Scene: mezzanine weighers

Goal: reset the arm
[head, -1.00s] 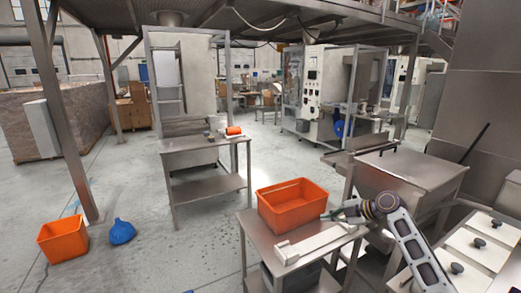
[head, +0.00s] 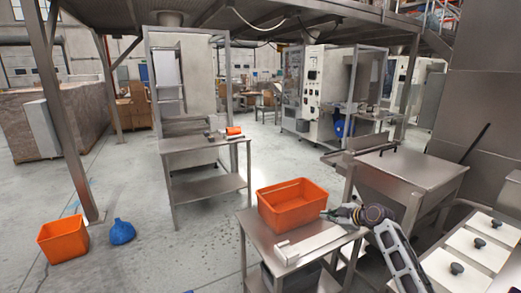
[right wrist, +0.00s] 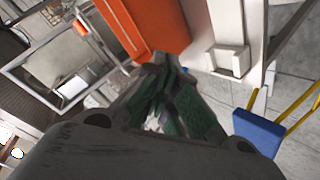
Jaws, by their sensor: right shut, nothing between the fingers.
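My right arm comes in from the lower right of the head view. Its gripper (head: 330,214) is just right of the orange crate (head: 270,212), above the metal table (head: 258,236). In the right wrist view the gripper (right wrist: 160,68) is shut and empty, with its fingertips close to the orange crate wall (right wrist: 150,22). I cannot tell whether they touch it. My left gripper is not in view.
A pale scale-like bar (head: 308,243) lies on the table in front of the crate. A steel hopper table (head: 412,170) and lidded white bins (head: 470,253) stand to the right.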

